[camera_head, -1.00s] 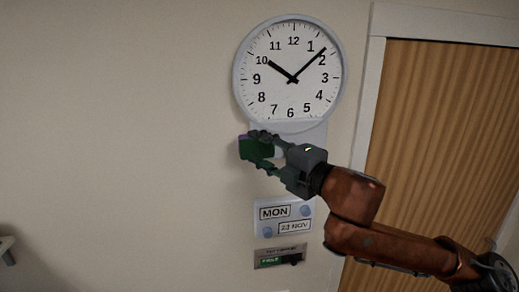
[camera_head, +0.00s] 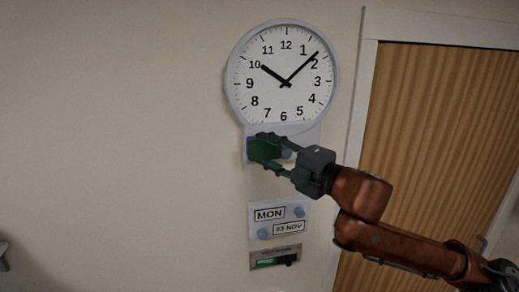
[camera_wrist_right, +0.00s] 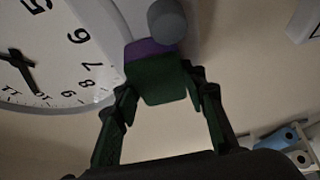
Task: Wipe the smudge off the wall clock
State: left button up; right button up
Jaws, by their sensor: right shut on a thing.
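The round white wall clock (camera_head: 270,100) hangs on the wall with its hands near ten past ten. I cannot make out a smudge on the visible face. My right gripper (camera_head: 268,151) is shut on a green block with a purple layer (camera_head: 262,151), just below the clock, in front of the pale panel (camera_head: 311,136) under it. In the wrist view the fingers flank the block (camera_wrist_right: 165,82). I cannot tell whether the block touches the panel.
A grey round knob (camera_wrist_right: 167,20) is beside the block's purple side. Below is a day and date plate (camera_head: 279,220) with blue knobs, then a small sign with a green slider (camera_head: 275,258). A wooden door (camera_head: 440,130) with a white frame is at right. The left wall is bare.

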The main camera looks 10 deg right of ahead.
aim_at(253, 151)
jog(key=shift+p, duration=0.35)
jog(key=shift+w+a, duration=0.1)
jog(key=shift+a, duration=0.45)
jog(key=shift+a+p, duration=0.4)
jog(key=shift+a, duration=0.85)
jog(key=s, duration=0.6)
